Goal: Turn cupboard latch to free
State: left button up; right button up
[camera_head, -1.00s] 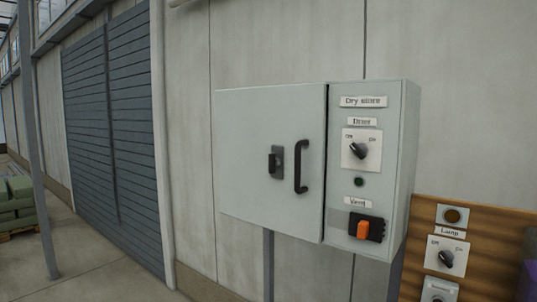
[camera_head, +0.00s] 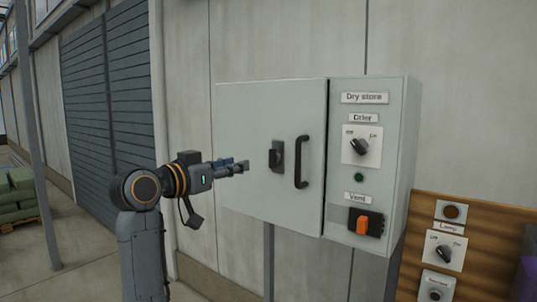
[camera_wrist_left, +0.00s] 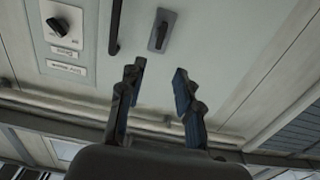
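The grey cupboard door (camera_head: 250,120) is closed, with a dark latch (camera_head: 276,156) on a small grey plate, its knob upright. A black bar handle (camera_head: 301,162) is just right of the latch. My left gripper (camera_head: 245,167) is in front of the door, left of the latch and apart from it. In the left wrist view the two fingers of the left gripper (camera_wrist_left: 158,80) are spread with nothing between them, and the latch (camera_wrist_left: 160,34) shows beyond the fingertips. My right gripper is in neither view.
Right of the door is a panel with a Drier knob (camera_head: 360,146), a green-dark button (camera_head: 359,177) and an orange Vent switch (camera_head: 363,224). A wooden board with a Lamp knob (camera_head: 444,254) is at lower right. Green sacks (camera_head: 18,205) lie far left.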

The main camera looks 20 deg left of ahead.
aim_at(270, 155)
pick_arm(q)
jog(key=p+x, duration=0.5)
jog(key=x, duration=0.7)
jog(key=shift+w+d+r+p, duration=0.1)
jog(key=shift+w+r+p, duration=0.1)
jog(key=shift+w+p, duration=0.15)
jog(key=shift+w+d+f, duration=0.1)
jog(key=shift+w+d, duration=0.1)
jog(key=shift+w, duration=0.3)
grip_shut()
